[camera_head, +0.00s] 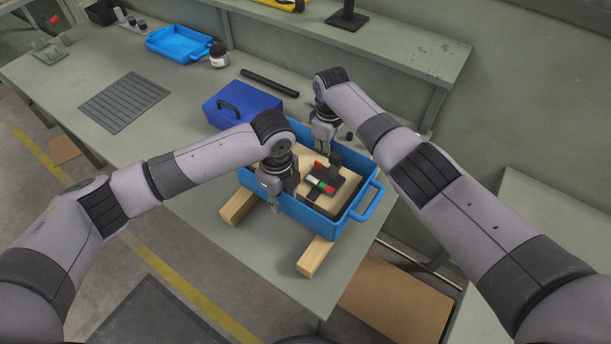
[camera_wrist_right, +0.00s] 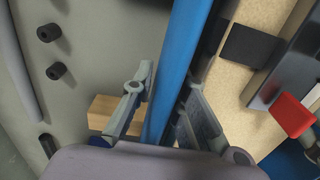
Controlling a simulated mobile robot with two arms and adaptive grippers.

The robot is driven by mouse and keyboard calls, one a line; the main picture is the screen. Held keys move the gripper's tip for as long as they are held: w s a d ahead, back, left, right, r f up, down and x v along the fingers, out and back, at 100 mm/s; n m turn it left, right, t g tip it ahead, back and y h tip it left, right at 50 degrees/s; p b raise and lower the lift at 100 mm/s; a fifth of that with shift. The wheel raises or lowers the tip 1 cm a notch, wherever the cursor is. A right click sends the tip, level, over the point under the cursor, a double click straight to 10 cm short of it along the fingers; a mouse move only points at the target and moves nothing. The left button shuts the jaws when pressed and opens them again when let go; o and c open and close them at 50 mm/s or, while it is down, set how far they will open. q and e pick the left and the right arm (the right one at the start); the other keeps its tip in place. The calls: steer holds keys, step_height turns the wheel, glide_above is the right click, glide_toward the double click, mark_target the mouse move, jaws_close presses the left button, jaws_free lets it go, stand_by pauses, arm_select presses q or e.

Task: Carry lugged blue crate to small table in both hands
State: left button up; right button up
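The blue crate (camera_head: 350,228) sits on two wooden blocks on the long grey bench, with a loop lug at its right end. Inside lie a tan board and a dark item with red, white and green parts. My left gripper (camera_head: 274,203) points down at the crate's near left wall; its fingers are too hidden to judge. A grey-green top (camera_head: 545,215) at right, partly behind my right arm, may be the small table.
The wooden blocks (camera_head: 314,257) (camera_head: 238,205) stick out under the crate. A dark blue toolbox (camera_head: 240,104) stands close by. A black bar (camera_head: 269,83), slatted mat (camera_head: 124,102), white jar (camera_head: 218,57) and blue tray (camera_head: 178,44) lie farther back. A cardboard sheet (camera_head: 395,305) is below the bench's right end.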

arm_select(q)
steer(key=shift+f, duration=0.25)
steer(key=shift+c, duration=0.4)
jaws_close()
steer(key=shift+r, duration=0.1)
